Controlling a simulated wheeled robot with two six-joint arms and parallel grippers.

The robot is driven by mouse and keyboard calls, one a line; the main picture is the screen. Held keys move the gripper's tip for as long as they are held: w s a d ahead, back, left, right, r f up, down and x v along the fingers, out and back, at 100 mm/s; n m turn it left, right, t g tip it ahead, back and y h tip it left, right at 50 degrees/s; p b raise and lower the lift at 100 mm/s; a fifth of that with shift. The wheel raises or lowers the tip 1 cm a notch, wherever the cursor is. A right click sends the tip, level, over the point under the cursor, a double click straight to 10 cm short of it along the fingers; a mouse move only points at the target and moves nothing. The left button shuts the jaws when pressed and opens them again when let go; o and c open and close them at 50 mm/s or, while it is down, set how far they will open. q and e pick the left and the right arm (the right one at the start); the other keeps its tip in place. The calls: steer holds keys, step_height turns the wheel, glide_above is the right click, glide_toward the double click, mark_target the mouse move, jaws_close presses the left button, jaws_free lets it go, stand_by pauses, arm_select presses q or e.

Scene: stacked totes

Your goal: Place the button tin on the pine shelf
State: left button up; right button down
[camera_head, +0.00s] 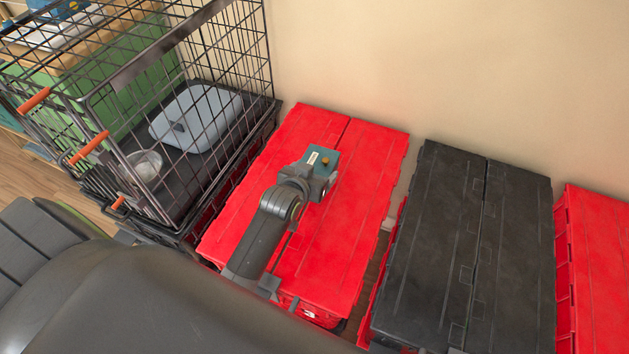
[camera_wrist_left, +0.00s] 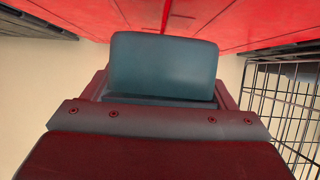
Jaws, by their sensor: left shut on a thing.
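The button tin (camera_head: 323,162) is a small teal box with a white label and an orange knob on its top. My left gripper (camera_head: 316,176) is shut on it, above the red tote lid in the middle. In the left wrist view the tin (camera_wrist_left: 163,66) is a teal block with rounded corners at the end of the gripper. The gap between tin and lid cannot be judged. I cannot make out a pine shelf for certain; a green unit with a wooden top (camera_head: 52,66) stands behind the cage. My right gripper is not in view.
A black wire cage (camera_head: 180,49) with orange handles stands at the left, holding a pale basin (camera_head: 197,117) and a metal bowl (camera_head: 146,165). Red tote lids (camera_head: 360,215), a black-lidded stack (camera_head: 462,240) and another red stack (camera_head: 604,260) line the wall. Their tops are clear.

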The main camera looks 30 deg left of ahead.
arm_select(q)
steer(key=shift+f, duration=1.7)
steer(key=shift+b, duration=0.3)
steer(key=o, duration=1.2)
steer(key=shift+f, duration=0.1)
steer(key=shift+o, duration=0.2)
